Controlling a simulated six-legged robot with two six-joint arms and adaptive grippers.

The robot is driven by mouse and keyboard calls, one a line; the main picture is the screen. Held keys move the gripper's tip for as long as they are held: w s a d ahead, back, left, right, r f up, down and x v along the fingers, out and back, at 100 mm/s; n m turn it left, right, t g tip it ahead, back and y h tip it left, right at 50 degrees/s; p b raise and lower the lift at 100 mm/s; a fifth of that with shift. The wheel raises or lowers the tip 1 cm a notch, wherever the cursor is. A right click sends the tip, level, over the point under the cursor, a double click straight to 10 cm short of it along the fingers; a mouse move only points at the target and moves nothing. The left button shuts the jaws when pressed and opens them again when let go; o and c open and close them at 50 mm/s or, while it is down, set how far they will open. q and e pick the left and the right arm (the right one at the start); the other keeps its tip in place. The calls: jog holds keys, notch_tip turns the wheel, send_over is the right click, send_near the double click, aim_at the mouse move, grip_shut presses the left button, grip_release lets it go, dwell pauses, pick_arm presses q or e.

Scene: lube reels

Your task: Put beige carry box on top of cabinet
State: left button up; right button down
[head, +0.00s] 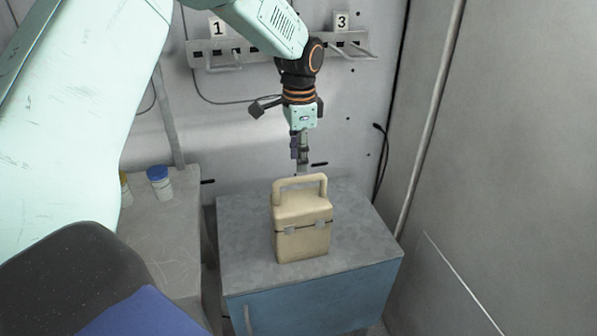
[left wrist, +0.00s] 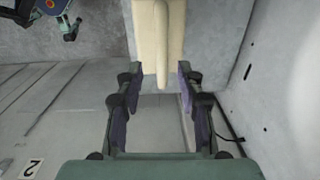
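The beige carry box (head: 303,226) stands upright on the grey top of the blue cabinet (head: 358,252), with its handle (head: 300,181) raised. My left gripper (head: 302,168) points down just above and behind the handle. In the left wrist view the two fingers of my left gripper (left wrist: 160,76) are spread apart. The beige box (left wrist: 144,28) and its handle show between and beyond the fingertips, with gaps on both sides. No contact with the handle is visible.
A grey bench (head: 165,230) stands left of the cabinet, with a blue-lidded jar (head: 159,182) and a yellow-lidded one (head: 125,190). Numbered hook racks (head: 228,52) hang on the back wall. A pipe (head: 430,120) runs up the corner at right. Cabinet top around the box is clear.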

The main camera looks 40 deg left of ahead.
pick_arm(q)
notch_tip(320, 180, up, 4)
jog(key=shift+f, duration=0.1)
jog(key=shift+w+f, duration=0.1)
jog(key=shift+w, duration=0.05)
dwell(0.5)
